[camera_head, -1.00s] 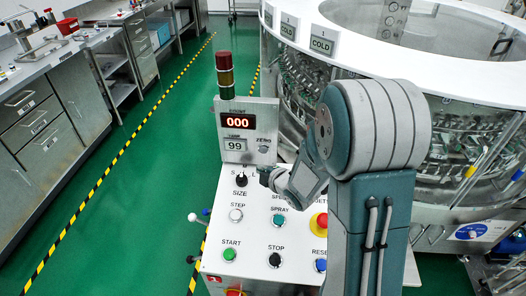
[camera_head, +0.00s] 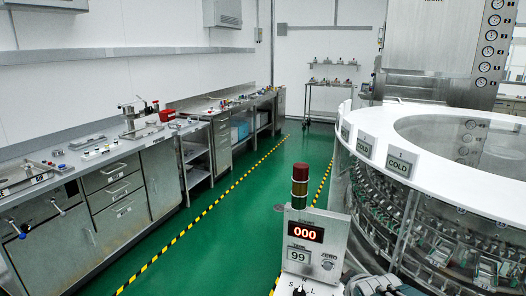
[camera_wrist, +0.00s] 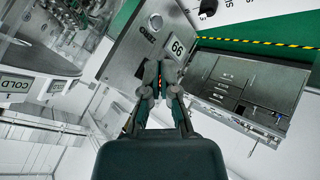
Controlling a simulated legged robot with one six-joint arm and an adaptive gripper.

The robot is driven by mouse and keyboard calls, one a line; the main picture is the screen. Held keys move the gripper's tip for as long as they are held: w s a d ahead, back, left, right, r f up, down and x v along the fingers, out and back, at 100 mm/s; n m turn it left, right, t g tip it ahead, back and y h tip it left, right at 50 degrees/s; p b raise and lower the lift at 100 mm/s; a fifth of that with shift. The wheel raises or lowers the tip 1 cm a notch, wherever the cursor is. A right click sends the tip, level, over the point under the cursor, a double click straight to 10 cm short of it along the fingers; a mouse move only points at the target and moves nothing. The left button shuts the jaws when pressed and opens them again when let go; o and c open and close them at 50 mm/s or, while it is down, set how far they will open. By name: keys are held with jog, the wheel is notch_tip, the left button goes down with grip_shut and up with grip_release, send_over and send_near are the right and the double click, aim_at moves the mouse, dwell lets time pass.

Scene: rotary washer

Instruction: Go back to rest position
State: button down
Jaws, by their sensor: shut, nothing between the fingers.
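My gripper (camera_wrist: 160,72) shows in the wrist view with its fingertips together and nothing between them. It is in front of the control panel's grey display box (camera_wrist: 135,58), which appears turned over there and is partly hidden by the fingers. Whether the fingertips touch the box cannot be told. Only a small part of my arm (camera_head: 378,285) shows at the bottom edge there, and the gripper is not clearly visible.
The large round washer (camera_head: 440,190) with COLD labels stands at the right. Steel workbenches (camera_head: 115,180) with tools line the left wall. A cart (camera_head: 330,97) stands at the back. The green floor (camera_head: 245,215) between yellow-black lines is clear.

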jog(key=s+a+r+m+g, duration=0.1)
jog(key=s+m, duration=0.1)
jog(key=s, duration=0.3)
jog(key=s+a+r+m+g, duration=0.1)
jog(key=s+r+m, duration=0.1)
jog(key=s, duration=0.4)
jog(key=s+a+r+m+g+y, duration=0.1)
jog(key=s+r+m, duration=0.1)
jog(key=s, duration=0.4)
jog(key=shift+s+a+m+g, duration=0.25)
jog(key=shift+a+m+g, duration=0.15)
jog(key=shift+m, duration=0.3)
